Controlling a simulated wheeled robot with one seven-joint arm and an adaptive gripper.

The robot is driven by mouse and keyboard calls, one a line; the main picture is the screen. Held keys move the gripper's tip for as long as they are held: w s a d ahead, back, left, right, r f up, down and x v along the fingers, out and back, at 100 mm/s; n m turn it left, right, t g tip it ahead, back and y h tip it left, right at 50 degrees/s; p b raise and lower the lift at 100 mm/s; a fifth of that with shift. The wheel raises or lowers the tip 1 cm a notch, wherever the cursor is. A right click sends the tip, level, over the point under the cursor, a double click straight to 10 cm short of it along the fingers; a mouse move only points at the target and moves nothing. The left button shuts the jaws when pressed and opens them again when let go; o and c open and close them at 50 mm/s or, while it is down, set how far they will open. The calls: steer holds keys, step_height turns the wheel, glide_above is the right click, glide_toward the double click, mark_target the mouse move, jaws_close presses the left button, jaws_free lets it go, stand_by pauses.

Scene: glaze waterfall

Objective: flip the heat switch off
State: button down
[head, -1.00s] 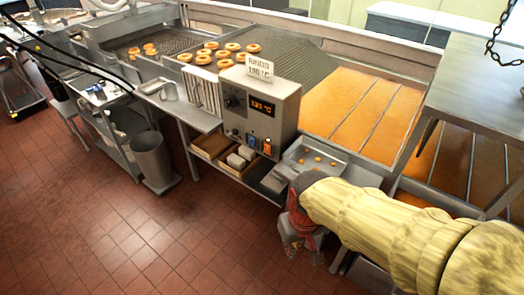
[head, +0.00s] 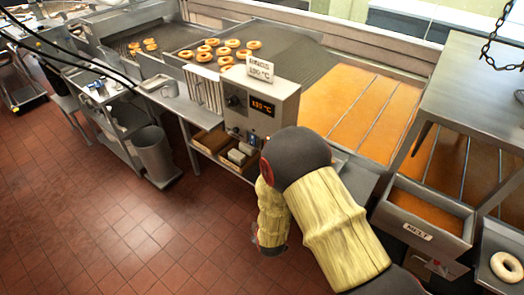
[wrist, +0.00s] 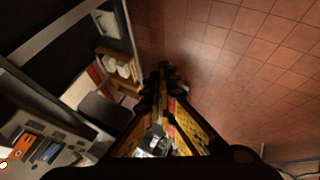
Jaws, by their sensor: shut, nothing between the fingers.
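The grey control box (head: 262,107) stands at the front of the fryer line, its display lit orange at about 190 °C. In the wrist view two switches show at lower left on its panel: an orange one (wrist: 22,142) and a blue one (wrist: 50,153). Their labels and positions are too small to read, so I cannot tell which is heat. In the head view my arm hides the orange switch. My gripper (wrist: 165,75) is shut and empty, over the floor side, apart from the panel and to the right of the switches in the wrist view.
A low shelf with boxes (wrist: 118,65) lies below the panel. A grey bin (head: 154,155) stands left of the box. Doughnuts (head: 210,50) lie on the fryer behind. A labelled grey tray (head: 425,238) is at right. The tiled floor (head: 110,235) in front is open.

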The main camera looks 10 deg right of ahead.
steer(key=w+d+r+n+t, duration=0.1)
steer(key=w+r+n+t, duration=0.3)
steer(key=r, duration=0.4)
steer(key=w+d+r+n+t+h, duration=0.1)
steer(key=w+r+n+t, duration=0.3)
steer(key=r+t, duration=0.3)
step_height(320, 180, up, 3)
steer(key=shift+w+d+f+h, duration=0.2)
steer(key=shift+w+h, duration=0.1)
steer(key=shift+w, duration=0.1)
steer(key=shift+w, duration=0.1)
steer(key=w+d+r+b, duration=0.1)
steer(key=w+d, duration=0.2)
steer(key=w, duration=0.9)
steer(key=shift+w+d+r, duration=0.15)
steer(key=shift+d, duration=0.15)
